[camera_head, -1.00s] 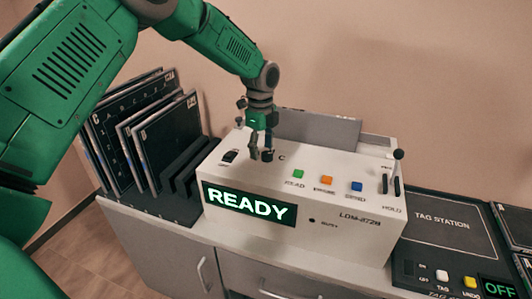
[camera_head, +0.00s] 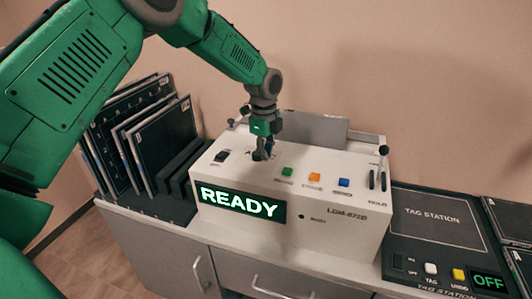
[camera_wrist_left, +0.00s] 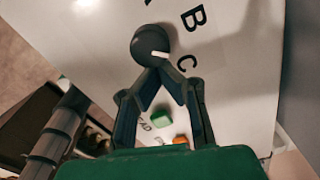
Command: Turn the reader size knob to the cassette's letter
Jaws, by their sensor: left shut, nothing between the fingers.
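The size knob (camera_wrist_left: 150,42) is a dark round knob on the white reader's top (camera_head: 320,175). My right gripper is out of view.
The reader's display (camera_head: 240,202) says READY. Green (camera_head: 287,171), orange (camera_head: 315,177) and blue (camera_head: 344,182) buttons lie right of the gripper. A HOLD lever (camera_head: 383,152) stands up farther right. A grey panel (camera_head: 312,127) rises behind the reader. A tag station (camera_head: 435,218) is at right.

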